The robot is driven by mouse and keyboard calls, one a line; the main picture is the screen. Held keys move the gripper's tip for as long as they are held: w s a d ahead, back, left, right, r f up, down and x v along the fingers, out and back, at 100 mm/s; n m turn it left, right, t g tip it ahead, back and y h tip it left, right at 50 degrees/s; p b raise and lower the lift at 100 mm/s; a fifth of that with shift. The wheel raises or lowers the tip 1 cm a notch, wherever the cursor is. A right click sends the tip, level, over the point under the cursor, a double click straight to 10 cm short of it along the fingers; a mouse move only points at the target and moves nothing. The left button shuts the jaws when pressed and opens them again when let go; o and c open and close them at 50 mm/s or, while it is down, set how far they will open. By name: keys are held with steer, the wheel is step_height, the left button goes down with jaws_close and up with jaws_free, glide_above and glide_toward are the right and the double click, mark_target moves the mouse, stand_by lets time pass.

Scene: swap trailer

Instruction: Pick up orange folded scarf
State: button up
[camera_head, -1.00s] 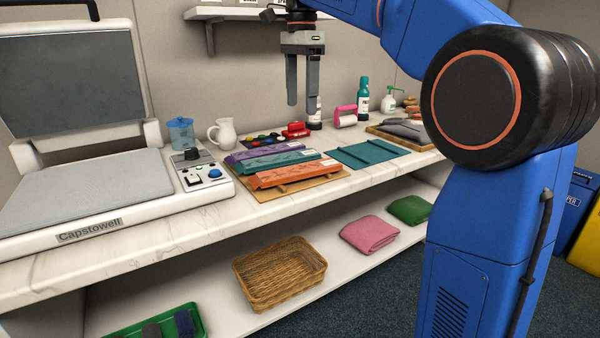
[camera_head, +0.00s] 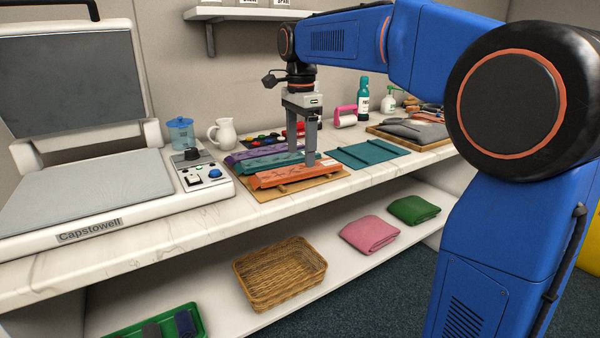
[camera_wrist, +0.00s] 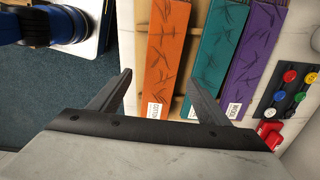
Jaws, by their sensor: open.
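The orange folded scarf (camera_head: 284,178) lies flat as a long strip at the front of a wooden board (camera_head: 270,192), beside a teal folded scarf (camera_head: 256,163) and a purple one (camera_head: 240,156). In the wrist view the orange scarf (camera_wrist: 165,50) runs between my two fingers, with a white label at its near end. My gripper (camera_head: 308,160) points down at the scarf's right part. Its jaws are open and empty, one finger in front of the other. In the wrist view the right finger of my gripper (camera_wrist: 160,97) reaches toward the teal scarf (camera_wrist: 207,50).
A heat press (camera_head: 90,185) stands at left, with its button panel beside the board. A teal mat (camera_head: 368,155) lies right of the scarves. Colored buttons (camera_wrist: 288,95) sit behind them. A wicker basket (camera_head: 280,272) and folded cloths are on the shelf below.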

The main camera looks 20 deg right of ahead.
mark_target(300, 169)
steer(key=shift+f, duration=2.1)
steer(key=c, duration=1.2)
steer(key=shift+o, duration=0.2)
steer(key=shift+r, duration=0.1)
